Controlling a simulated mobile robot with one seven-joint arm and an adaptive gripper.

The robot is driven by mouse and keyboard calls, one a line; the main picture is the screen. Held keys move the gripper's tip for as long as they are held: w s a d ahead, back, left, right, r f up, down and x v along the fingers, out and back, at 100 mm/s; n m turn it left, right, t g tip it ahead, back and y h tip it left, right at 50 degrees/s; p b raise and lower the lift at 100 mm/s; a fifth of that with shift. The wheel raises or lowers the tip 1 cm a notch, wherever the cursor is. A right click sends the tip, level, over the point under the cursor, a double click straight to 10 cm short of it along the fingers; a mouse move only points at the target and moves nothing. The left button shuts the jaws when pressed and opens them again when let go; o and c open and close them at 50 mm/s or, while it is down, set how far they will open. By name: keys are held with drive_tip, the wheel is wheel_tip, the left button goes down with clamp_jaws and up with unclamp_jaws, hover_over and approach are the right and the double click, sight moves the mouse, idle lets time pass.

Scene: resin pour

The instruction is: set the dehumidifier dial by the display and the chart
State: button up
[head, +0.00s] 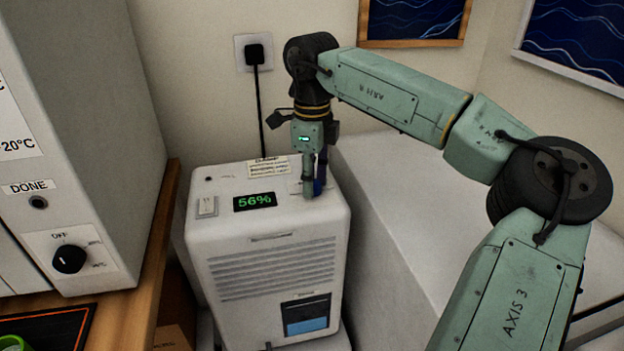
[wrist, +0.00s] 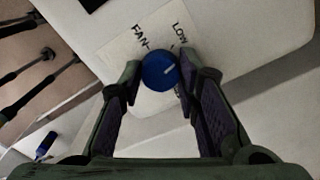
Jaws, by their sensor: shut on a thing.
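The white dehumidifier (head: 270,255) stands upright on the floor in the head view. Its display (head: 255,201) reads 56% in green. A small chart label (head: 255,181) lies on its top at the back; its text is too small to read. In the wrist view the blue dial (wrist: 159,71) sits on a pale plate (wrist: 115,52) marked FAN and LOW, with another mark partly hidden. The dial's white pointer line points up and to the right, towards LOW. My gripper (wrist: 160,75) is shut on the dial, one finger on each side. In the head view my gripper (head: 310,185) hides most of the dial.
A rocker switch (head: 207,207) is on the dehumidifier's top left. A cabinet with an OFF-marked knob (head: 70,259) stands at the left on a wooden bench (head: 150,290). A large white box (head: 385,200) is close on the right. A black plug (head: 254,54) is in the wall socket.

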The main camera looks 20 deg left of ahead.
drive_tip(key=m, duration=0.4)
drive_tip(key=shift+w+m+b, duration=0.1)
drive_tip(key=shift+m+b, duration=0.2)
drive_tip(key=shift+b, duration=0.05)
drive_tip(key=shift+m, duration=1.9)
drive_tip(key=o, duration=1.2)
drive_tip(key=shift+b, duration=0.3)
wheel_tip(320, 180, up, 12)
drive_tip(key=shift+r, duration=0.1)
